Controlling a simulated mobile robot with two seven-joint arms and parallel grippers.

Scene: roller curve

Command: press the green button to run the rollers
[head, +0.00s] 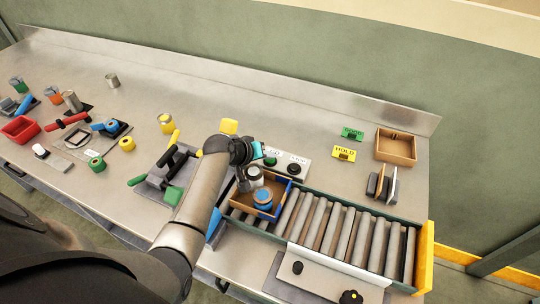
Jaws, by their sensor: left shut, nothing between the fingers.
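The green button (271,161) sits on a pale control box (302,174) behind the near-left end of the rollers, with a black button (293,169) to its right. My left gripper (258,152) is shut and empty, just left of the green button. The arm hides part of the box, and I cannot tell whether the fingertips touch the button. My right gripper is not in view.
A yellow end stop (424,258) closes the right end. Tools and a red tray (20,129) lie left.

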